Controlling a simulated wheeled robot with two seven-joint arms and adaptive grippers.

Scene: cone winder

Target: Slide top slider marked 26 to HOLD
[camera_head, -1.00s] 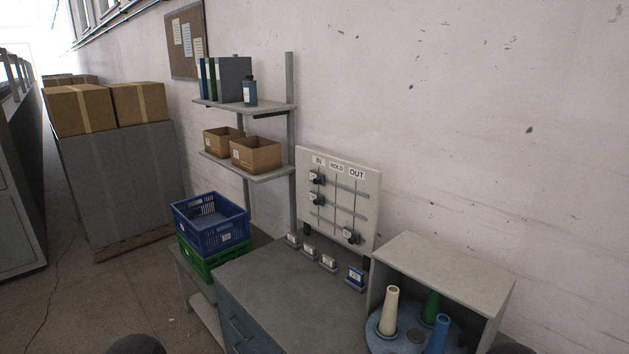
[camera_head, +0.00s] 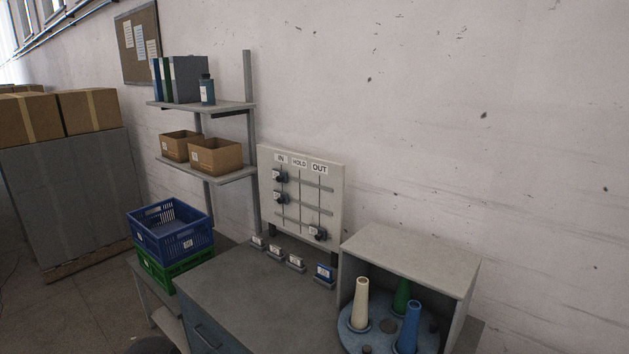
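The white slider board (camera_head: 334,218) stands upright at the back of the bench against the wall, with columns labelled IN, HOLD (camera_head: 299,162) and OUT. The top slider (camera_head: 279,177) sits on the top rail under IN. The middle slider (camera_head: 280,198) is also under IN. The bottom slider (camera_head: 317,234) is under OUT. The numbers on the sliders are too small to read. Neither of my grippers is in view.
The grey bench top (camera_head: 237,293) is clear in front of the board. Several small labelled holders (camera_head: 295,262) line its back edge. An open grey box (camera_head: 412,255) with cones stands right. Blue crate (camera_head: 170,232) on green crate (camera_head: 176,269) stand left.

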